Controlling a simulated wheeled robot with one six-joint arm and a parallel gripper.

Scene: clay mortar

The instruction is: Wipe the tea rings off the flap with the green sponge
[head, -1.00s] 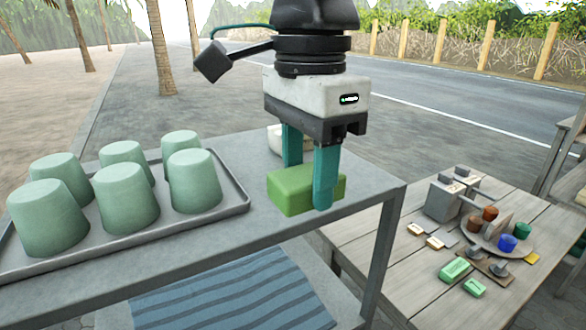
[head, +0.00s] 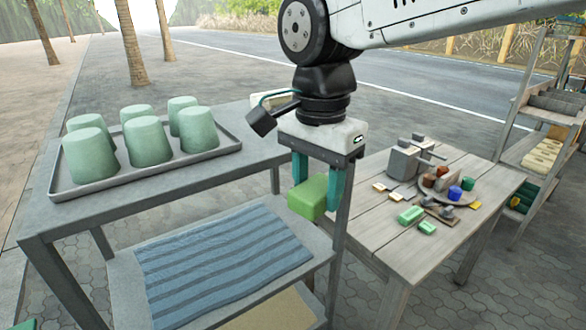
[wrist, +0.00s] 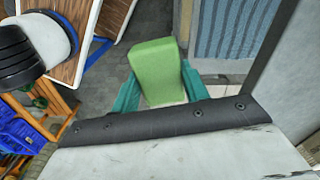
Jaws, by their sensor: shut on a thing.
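The green sponge (head: 307,197) is held between the teal fingers of my gripper (head: 318,194). In the head view it hangs in front of the right end of the grey cart's top (head: 218,172). In the wrist view the sponge (wrist: 158,68) fills the space between the fingers of my gripper (wrist: 160,98), and its far end is clear of them. I cannot make out the flap for certain. No tea rings can be made out in either view.
A grey tray (head: 85,189) with several upturned pale green cups stands on the cart top. A striped blue cloth (head: 220,257) lies on the shelf below. A wooden table (head: 375,217) with small items stands at right, a shelf rack (head: 522,150) beyond it.

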